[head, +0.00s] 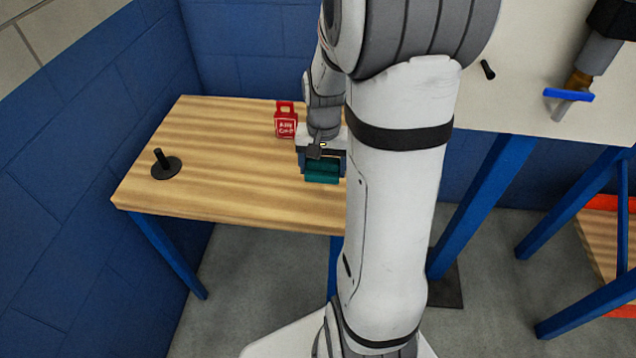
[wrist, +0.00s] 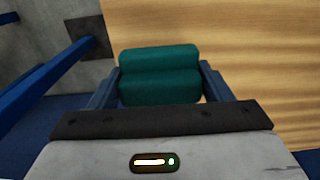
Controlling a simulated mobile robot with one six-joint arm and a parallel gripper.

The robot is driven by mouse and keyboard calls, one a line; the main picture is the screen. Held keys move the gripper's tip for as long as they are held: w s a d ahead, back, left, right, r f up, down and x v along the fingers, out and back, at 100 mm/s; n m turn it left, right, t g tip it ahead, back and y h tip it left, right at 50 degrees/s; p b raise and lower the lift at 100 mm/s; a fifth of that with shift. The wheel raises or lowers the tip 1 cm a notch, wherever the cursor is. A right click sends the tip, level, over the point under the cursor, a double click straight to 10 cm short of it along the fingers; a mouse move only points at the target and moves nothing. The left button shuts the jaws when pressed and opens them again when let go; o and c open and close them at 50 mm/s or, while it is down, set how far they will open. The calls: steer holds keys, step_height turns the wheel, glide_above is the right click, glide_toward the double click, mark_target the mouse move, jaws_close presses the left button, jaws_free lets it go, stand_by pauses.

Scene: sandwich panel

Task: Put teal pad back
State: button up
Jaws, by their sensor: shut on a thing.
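The teal pad (wrist: 160,75) is a two-ridged teal block between the two blue fingers of my gripper (wrist: 160,88) in the wrist view. The fingers are shut on its left and right sides. In the head view my gripper (head: 322,172) hangs over the right part of the wooden table, with the teal pad (head: 322,173) at its end. I cannot tell whether the pad touches the tabletop. My arm hides the table's right end.
The wooden table (head: 225,150) bears a black round base with a peg (head: 165,165) at left and a red tag (head: 286,120) at the back. A white panel (head: 530,60) with a blue-handled valve (head: 568,95) stands at right. The table's middle is clear.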

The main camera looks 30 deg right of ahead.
mark_target(323, 197)
step_height(323, 197, down, 4)
steer(key=shift+s+f+b, duration=0.1)
steer(key=shift+f+b, duration=0.2)
steer(key=shift+f, duration=1.6)
steer(key=shift+f, duration=0.15)
steer(key=o, duration=0.9)
steer(key=shift+o, duration=0.2)
